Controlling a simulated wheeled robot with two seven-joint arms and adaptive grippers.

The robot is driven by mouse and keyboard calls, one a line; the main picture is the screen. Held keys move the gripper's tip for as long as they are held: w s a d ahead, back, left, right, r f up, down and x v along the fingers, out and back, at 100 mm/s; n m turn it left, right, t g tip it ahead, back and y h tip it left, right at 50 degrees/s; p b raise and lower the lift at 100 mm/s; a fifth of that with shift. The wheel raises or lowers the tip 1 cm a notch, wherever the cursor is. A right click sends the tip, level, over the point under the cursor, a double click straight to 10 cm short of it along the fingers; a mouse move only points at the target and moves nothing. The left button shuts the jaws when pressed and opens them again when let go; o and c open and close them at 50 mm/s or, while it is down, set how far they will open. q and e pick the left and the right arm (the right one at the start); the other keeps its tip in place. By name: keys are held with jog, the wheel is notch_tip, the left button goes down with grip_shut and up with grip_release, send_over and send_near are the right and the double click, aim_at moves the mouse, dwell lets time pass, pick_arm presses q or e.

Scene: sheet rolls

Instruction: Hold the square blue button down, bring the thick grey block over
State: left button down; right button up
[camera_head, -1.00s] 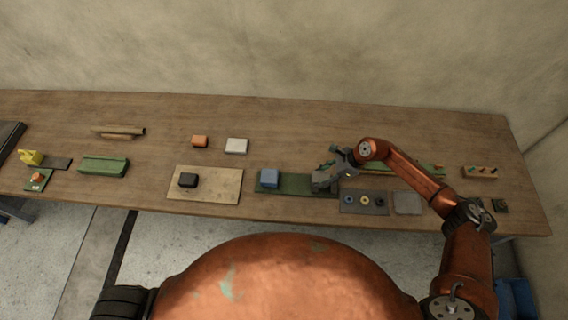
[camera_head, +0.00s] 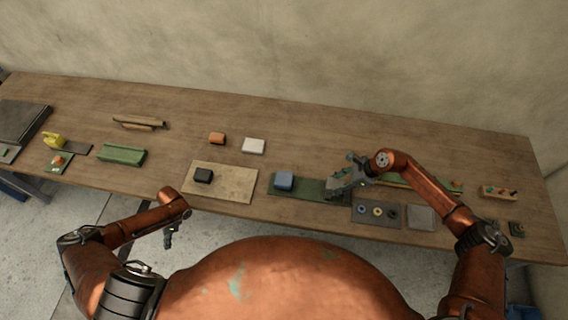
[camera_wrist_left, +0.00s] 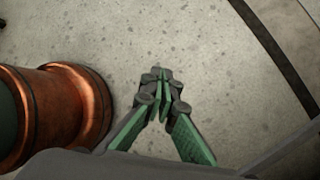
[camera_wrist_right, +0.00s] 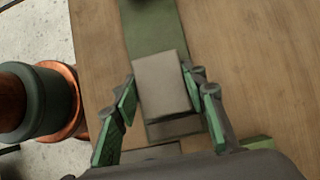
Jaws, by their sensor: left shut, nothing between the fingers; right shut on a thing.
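The square blue button (camera_head: 284,179) sits upright at the left part of a green strip (camera_head: 310,188) on the table; nothing touches it. My right gripper (camera_head: 340,189) is at the right end of that strip. In the right wrist view it is shut on the thick grey block (camera_wrist_right: 162,83), with a finger on either side. The block is over or on the strip; I cannot tell whether it touches it. In the head view the fingers largely hide the block. My left gripper (camera_head: 168,240) is shut and empty, off the table's front edge; the left wrist view (camera_wrist_left: 161,76) shows only floor beyond it.
A grey plate with rings (camera_head: 377,222) lies to the right. The table's back middle is clear.

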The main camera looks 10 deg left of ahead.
pick_arm(q)
jog(key=w+d+r+m+t+y, duration=0.1)
jog(key=w+d+r+m+y, duration=0.2)
jog(key=w+r+m, duration=0.85)
jog(key=w+d+r+m+t+y, duration=0.15)
jog(key=w+r+m, duration=0.55)
jog(key=r, duration=0.8)
jog(key=w+d+m+t+h, duration=0.1)
jog(key=w+d, duration=0.3)
jog(key=d, duration=0.9)
jog(key=w+d+m+t+h, duration=0.1)
jog(key=w+d+m+h, duration=0.2)
jog(key=d, duration=1)
jog(key=w+d+m+t+h, duration=0.1)
jog(key=w+d+m+h, duration=0.2)
jog(key=d, duration=1.1)
jog(key=shift+w+r, duration=0.15)
jog(key=shift+w, duration=0.45)
jog(key=shift+w+r, duration=0.15)
jog(key=shift+w, duration=0.4)
jog(key=shift+f, duration=1.65)
